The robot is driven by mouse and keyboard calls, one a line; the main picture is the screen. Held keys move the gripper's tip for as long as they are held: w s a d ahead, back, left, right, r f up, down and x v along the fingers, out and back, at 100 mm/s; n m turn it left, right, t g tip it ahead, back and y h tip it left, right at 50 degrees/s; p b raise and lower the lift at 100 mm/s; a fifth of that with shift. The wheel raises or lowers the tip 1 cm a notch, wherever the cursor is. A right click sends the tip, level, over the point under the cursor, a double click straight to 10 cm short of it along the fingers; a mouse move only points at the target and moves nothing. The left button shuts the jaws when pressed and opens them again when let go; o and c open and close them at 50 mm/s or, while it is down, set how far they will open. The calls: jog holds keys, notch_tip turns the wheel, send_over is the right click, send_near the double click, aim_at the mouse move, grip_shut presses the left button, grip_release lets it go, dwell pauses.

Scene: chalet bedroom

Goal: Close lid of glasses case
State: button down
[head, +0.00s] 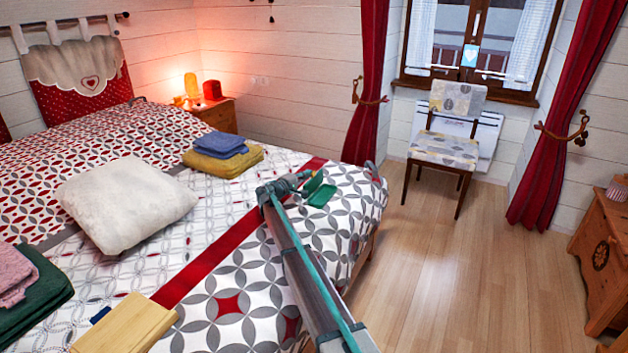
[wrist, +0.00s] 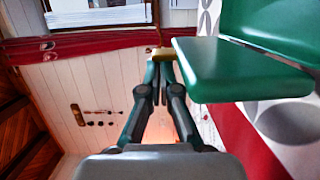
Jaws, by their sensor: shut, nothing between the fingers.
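The green glasses case (head: 322,196) lies open near the foot end of the bed. One half lies on the bedspread, and the other half stands tilted up beside it, close to my gripper. In the wrist view the case (wrist: 240,72) fills the upper right, its two halves spread at an angle. I cannot tell there which half is the lid. My gripper (head: 308,175) is low over the bed at the left of the case. In the wrist view its fingertips (wrist: 162,54) are together and empty, just left of the near green half. Whether they touch it is unclear.
A white pillow (head: 128,204), folded blue and yellow cloths (head: 222,152) and a wooden box (head: 125,325) lie on the bed (head: 232,268). A chair (head: 446,140) stands by the window. The wooden floor right of the bed is clear.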

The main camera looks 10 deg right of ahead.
jog(key=shift+s+d+f+m+y+b, duration=0.1)
jog(key=shift+s+d+m+y+b, duration=0.2)
jog(key=shift+s+d+m+b, duration=0.55)
jog(key=d+m+b, duration=0.1)
jog(key=m+b, duration=0.1)
jog(key=b, duration=0.1)
jog(key=s+d+m+y+b, duration=0.1)
jog(key=m+b, duration=0.1)
jog(key=b, duration=0.1)
jog(key=s+d+f+m+b, duration=0.1)
jog(key=d+m+b, duration=0.1)
jog(key=b, duration=0.1)
jog(key=shift+s+d+m+y, duration=0.1)
jog(key=shift+s+m+y, duration=0.15)
jog(key=shift+y, duration=0.15)
jog(key=m+b, duration=0.1)
jog(key=s+d+f+m+b, duration=0.1)
jog(key=shift+d+y+b, duration=0.25)
jog(key=shift+y+b, duration=0.15)
jog(key=shift+s+d+f+m+b, duration=0.15)
jog(key=shift+d+f+m+b, duration=0.15)
jog(key=shift+b, duration=0.25)
jog(key=shift+r, duration=0.1)
